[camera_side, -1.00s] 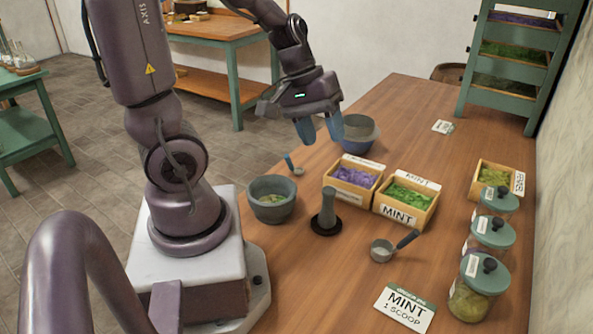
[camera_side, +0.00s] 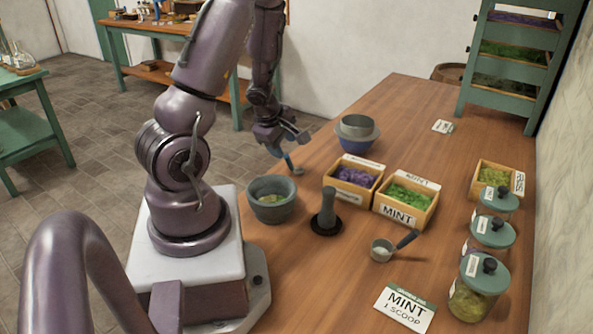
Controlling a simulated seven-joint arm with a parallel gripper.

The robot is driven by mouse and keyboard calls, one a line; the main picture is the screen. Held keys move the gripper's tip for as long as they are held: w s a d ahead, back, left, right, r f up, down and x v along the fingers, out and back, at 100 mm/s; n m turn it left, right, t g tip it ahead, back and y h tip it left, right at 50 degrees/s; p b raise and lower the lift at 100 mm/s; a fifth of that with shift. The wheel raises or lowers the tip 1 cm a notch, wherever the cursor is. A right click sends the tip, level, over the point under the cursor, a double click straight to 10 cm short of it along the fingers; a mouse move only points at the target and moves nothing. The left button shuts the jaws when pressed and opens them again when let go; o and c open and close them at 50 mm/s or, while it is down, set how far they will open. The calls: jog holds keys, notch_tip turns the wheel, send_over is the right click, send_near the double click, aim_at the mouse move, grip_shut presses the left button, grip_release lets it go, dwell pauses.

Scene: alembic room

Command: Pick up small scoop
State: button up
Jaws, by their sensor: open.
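Nested bowls (camera_side: 357,135), a purple-filled box (camera_side: 354,182) and a mint box (camera_side: 406,203) are to the right. Jars (camera_side: 479,288) line the right side.

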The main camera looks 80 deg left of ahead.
aim_at(289, 161)
jog(key=x, duration=0.3)
jog(key=shift+f, duration=0.15)
jog(key=shift+x, duration=2.6)
jog(key=shift+s+a, duration=0.15)
jog(key=shift+a, duration=0.05)
grip_shut()
